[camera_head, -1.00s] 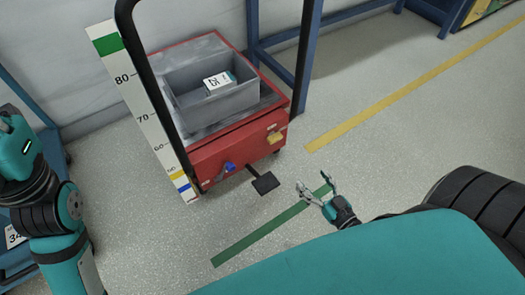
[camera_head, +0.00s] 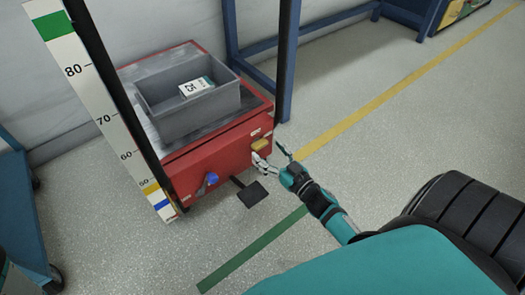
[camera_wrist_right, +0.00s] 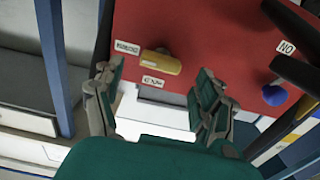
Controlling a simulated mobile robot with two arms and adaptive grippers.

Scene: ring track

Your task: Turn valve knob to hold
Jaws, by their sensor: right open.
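The valve knob is a yellow handle (camera_head: 260,145) on the right part of the front panel of a red cart (camera_head: 190,168). In the right wrist view the yellow knob (camera_wrist_right: 163,64) shows on the red panel (camera_wrist_right: 215,35), lying roughly crosswise. Two white labels are beside it; one label (camera_wrist_right: 127,47) seems to read HOLD, upside down, and the other (camera_wrist_right: 153,82) is hard to read. My right gripper (camera_head: 273,159) is open in front of the knob. In the wrist view its fingers (camera_wrist_right: 155,84) are spread either side, apart from the knob. My left gripper is out of view.
A blue knob (camera_head: 212,179) is on the same panel, left of the yellow one, with a black pedal (camera_head: 251,194) below. A grey bin (camera_head: 222,105) sits on the cart. A blue frame (camera_head: 284,70) stands behind. The floor to the right is clear.

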